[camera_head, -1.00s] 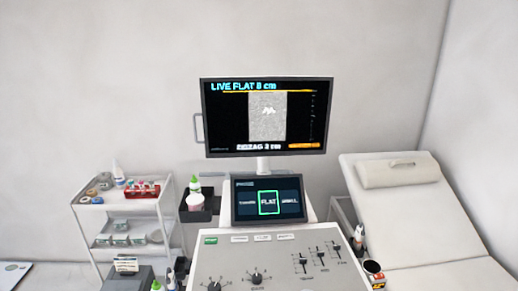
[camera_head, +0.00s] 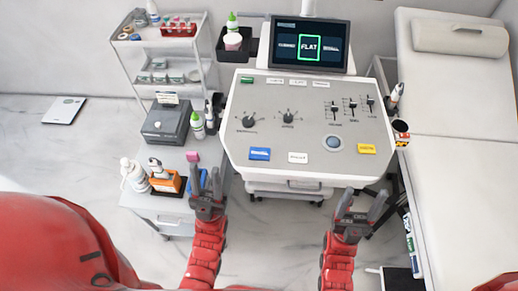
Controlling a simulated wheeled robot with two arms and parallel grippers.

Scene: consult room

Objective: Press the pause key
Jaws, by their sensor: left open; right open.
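The console panel (camera_head: 292,142) is light grey and stands ahead of me. Along its front edge lie a blue key (camera_head: 260,154), a white key (camera_head: 298,157) and a yellow key (camera_head: 367,149). Their labels are too small to read, so I cannot tell which is the pause key. A small green key (camera_head: 247,80) sits at the panel's upper left. My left gripper (camera_head: 206,182) is open and empty, in front of the panel's left corner. My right gripper (camera_head: 363,201) is open and empty, in front of the panel's right side. Neither appears to touch a key.
The panel also carries knobs, sliders and a round trackball (camera_head: 333,143). A touchscreen (camera_head: 310,46) showing "FLAT" stands behind it. A side cart (camera_head: 150,202) with bottles and a dark box (camera_head: 167,122) is at left. An exam couch (camera_head: 456,85) is at right.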

